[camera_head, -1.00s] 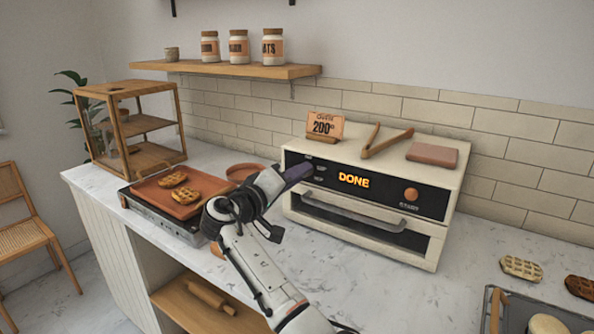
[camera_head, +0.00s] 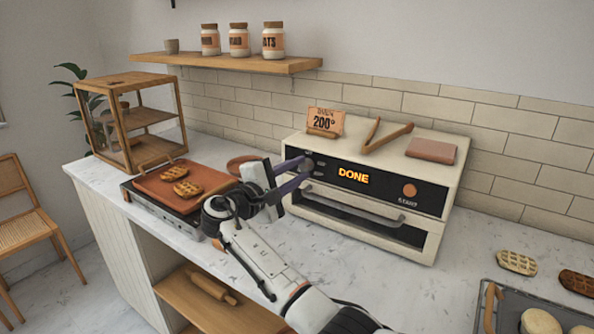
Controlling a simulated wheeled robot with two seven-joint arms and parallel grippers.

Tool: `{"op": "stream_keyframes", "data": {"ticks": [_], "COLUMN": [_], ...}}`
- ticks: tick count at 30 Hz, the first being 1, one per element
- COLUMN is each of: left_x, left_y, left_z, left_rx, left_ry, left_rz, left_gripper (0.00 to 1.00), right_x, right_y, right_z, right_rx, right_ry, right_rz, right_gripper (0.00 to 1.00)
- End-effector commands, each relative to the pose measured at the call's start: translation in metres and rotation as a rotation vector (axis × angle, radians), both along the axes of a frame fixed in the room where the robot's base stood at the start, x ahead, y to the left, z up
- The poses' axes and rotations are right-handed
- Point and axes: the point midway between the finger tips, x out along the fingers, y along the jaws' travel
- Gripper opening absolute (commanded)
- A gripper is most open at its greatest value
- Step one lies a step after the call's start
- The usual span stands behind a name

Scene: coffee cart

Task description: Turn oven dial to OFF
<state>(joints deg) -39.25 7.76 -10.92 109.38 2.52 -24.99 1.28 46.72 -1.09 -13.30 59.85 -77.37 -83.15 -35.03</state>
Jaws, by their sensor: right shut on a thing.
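The cream oven (camera_head: 445,172) stands on the counter with a dark front panel showing "DONE" (camera_head: 353,176) in orange. A grey oven dial (camera_head: 308,163) is at the panel's left end, largely hidden by my fingers. My right gripper (camera_head: 302,172) reaches in from the left, its purple fingers shut on that dial. The dial's pointer and markings cannot be read. An orange round knob (camera_head: 410,190) sits at the panel's right end above a "START" label. My left gripper is out of view.
A handle (camera_head: 352,204) runs below the oven panel, close to my gripper. Tongs (camera_head: 387,137), a "200°" sign (camera_head: 324,122) and a flat block (camera_head: 431,150) rest on top. A tray of waffles (camera_head: 155,188) lies left; the counter right of the oven has free room.

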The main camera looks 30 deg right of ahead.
Motion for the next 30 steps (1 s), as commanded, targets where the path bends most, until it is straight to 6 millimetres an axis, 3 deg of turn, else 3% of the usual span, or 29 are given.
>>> {"op": "stream_keyframes", "data": {"ticks": [30], "left_x": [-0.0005], "left_y": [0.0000], "left_z": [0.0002], "left_rx": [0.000], "left_ry": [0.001], "left_rz": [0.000], "left_gripper": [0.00], "right_x": [0.0004], "right_y": [0.0005], "right_z": [-0.0018], "right_rx": [-0.346], "right_ry": [0.834], "right_rz": [0.002], "right_gripper": [0.01]}}
